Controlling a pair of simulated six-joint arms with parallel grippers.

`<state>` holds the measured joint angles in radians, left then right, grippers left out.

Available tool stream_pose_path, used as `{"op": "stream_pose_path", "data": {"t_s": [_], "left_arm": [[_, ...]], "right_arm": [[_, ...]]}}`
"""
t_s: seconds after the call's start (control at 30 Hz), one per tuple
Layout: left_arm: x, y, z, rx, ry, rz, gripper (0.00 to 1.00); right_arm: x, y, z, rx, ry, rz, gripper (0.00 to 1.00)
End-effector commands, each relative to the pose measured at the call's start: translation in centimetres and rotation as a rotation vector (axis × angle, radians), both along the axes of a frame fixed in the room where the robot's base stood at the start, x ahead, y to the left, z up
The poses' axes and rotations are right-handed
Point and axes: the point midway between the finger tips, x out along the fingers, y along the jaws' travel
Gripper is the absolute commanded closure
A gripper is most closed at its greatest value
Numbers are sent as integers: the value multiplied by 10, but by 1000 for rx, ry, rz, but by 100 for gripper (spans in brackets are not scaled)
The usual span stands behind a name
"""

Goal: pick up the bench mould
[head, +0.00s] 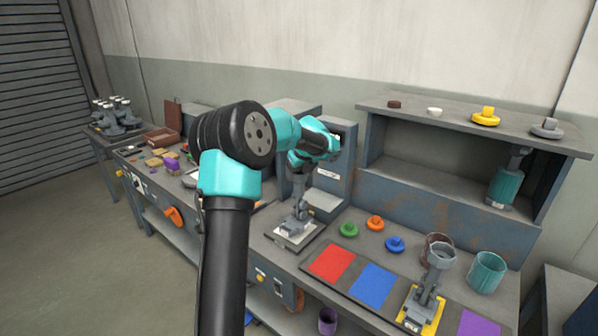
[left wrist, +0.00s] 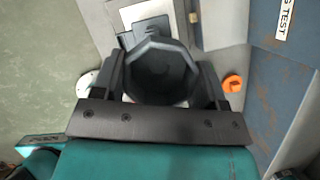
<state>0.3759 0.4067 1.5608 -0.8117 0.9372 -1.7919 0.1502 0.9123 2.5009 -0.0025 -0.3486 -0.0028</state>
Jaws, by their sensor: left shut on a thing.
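The bench mould (head: 300,208) is a grey piece with a clamp-like foot on a white plate (head: 291,236) in the middle of the bench. In the left wrist view the mould (left wrist: 160,72) shows as a dark octagonal cup with an open mouth. My left gripper (head: 299,172) is at its top, with a finger on each side of the cup, shut on it. The mould looks upright, over the plate; I cannot tell whether its foot touches it. A similar grey mould (head: 436,268) stands on a yellow plate (head: 414,318) at the right. My right gripper is not in view.
Red (head: 331,262), blue (head: 374,284) and purple (head: 478,325) squares lie on the bench. Green (head: 349,229), orange (head: 375,222) and blue (head: 395,243) knobbed discs lie behind them. A teal cup (head: 486,272) stands right. A grey shelf (head: 455,118) rises behind.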

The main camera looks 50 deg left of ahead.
Motion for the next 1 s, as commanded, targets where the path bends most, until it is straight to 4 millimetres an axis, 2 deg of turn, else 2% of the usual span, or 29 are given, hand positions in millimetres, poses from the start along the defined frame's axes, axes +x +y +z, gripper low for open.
{"op": "stream_pose_path", "data": {"t_s": [0.43, 0.6, 0.77, 1.0], "left_arm": [[-61, -68, 10, 0, -1, -2, 100], [-78, -88, 12, 1, -1, -1, 100], [-87, -97, 13, 1, -1, 0, 100], [-88, -99, 13, 1, -2, 1, 100]], "right_arm": [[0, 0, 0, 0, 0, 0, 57], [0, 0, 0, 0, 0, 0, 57], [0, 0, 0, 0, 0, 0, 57], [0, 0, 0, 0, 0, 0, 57]]}}
